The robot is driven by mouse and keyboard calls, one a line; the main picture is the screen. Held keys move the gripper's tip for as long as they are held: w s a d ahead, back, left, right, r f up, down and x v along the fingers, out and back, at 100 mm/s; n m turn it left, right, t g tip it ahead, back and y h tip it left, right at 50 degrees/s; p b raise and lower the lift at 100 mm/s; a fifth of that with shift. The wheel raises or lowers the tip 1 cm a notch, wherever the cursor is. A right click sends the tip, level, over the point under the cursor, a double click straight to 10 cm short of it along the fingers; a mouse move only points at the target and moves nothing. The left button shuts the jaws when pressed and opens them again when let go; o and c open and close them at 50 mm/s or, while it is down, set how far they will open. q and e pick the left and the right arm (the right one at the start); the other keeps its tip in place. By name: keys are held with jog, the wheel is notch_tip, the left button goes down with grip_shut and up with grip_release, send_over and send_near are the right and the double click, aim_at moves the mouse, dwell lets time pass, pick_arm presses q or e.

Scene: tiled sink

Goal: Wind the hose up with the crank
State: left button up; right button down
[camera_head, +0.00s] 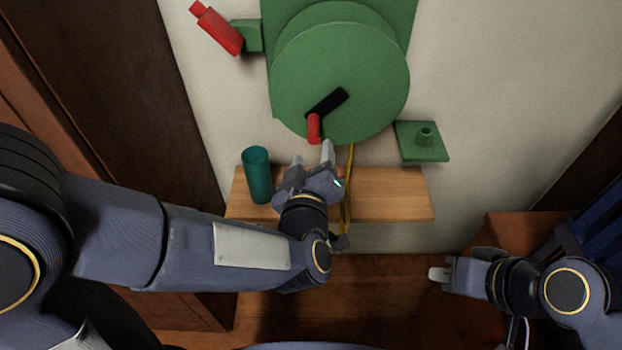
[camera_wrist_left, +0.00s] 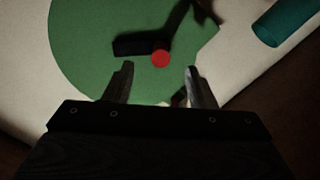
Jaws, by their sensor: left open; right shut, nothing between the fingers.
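A round green hose reel (camera_head: 340,75) is mounted on the wall. A black crank arm (camera_head: 327,103) on its face ends in a red handle (camera_head: 314,129) at the lower left. A yellow hose (camera_head: 349,190) hangs below the reel, partly hidden by my left gripper. My left gripper (camera_head: 313,158) is open just below the red handle, pointing up at it. In the left wrist view the red handle (camera_wrist_left: 160,58) shows end-on, ahead of and between the open fingertips, with nothing held. My right gripper (camera_head: 437,273) is shut and empty at the lower right, away from the reel.
A wooden shelf (camera_head: 400,195) runs below the reel with a teal cup (camera_head: 257,175) on its left. A red nozzle (camera_head: 217,28) sits in a green holder at upper left. A green bracket (camera_head: 421,141) juts out at right.

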aim_at(313, 127)
pick_arm(q)
jog(key=shift+s+d+f+t+y, duration=0.25)
jog(key=shift+f+t+y, duration=0.1)
jog(key=shift+t+y, duration=0.35)
jog(key=shift+w+a+b, duration=0.1)
jog(key=shift+w+b, duration=0.5)
jog(key=shift+w, duration=4.45)
jog(key=c, duration=0.9)
jog(key=shift+c, duration=0.2)
